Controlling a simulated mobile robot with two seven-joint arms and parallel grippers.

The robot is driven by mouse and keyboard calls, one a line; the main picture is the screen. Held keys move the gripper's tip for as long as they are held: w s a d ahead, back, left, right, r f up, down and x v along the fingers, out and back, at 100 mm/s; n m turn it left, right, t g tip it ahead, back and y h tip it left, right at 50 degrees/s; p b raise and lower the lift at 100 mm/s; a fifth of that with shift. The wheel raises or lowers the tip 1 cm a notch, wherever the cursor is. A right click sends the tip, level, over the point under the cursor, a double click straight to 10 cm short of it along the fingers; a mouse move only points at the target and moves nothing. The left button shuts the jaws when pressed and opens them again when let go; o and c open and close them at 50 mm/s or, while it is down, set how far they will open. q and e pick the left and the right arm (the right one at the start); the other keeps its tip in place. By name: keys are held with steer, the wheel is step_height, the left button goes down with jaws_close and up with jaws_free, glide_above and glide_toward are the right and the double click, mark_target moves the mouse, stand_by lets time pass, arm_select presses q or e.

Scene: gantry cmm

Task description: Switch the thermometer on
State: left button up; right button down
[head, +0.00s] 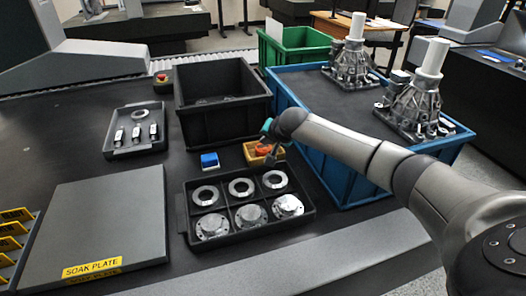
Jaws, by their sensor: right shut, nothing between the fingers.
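A small blue and white box (210,161) stands on the dark table between the black bin and the parts tray; it may be the thermometer, but no display or switch can be made out. Beside it on the right is a small orange-yellow tray (252,159) with an orange-red item (263,149) in it. My right arm reaches in from the right. Its gripper (272,158) is small and dark, shut and empty, pointing down at the orange tray. Whether it touches anything there cannot be told. My left gripper is not in view.
A black tray (183,215) of rings and flanges lies in front. A black bin (222,118) and a blue crate (330,185) with castings stand behind and right. A grey soak plate (105,225) and a small tray (134,149) are left.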

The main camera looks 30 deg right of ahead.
steer(key=shift+f, duration=0.1)
stand_by(0.3)
steer(key=shift+f, duration=0.35)
steer(key=shift+f, duration=0.2)
stand_by(0.5)
steer(key=shift+r+p, duration=0.65)
steer(key=shift+p, duration=0.55)
step_height(320, 180, up, 6)
steer(key=p, duration=0.6)
steer(key=shift+p, duration=0.4)
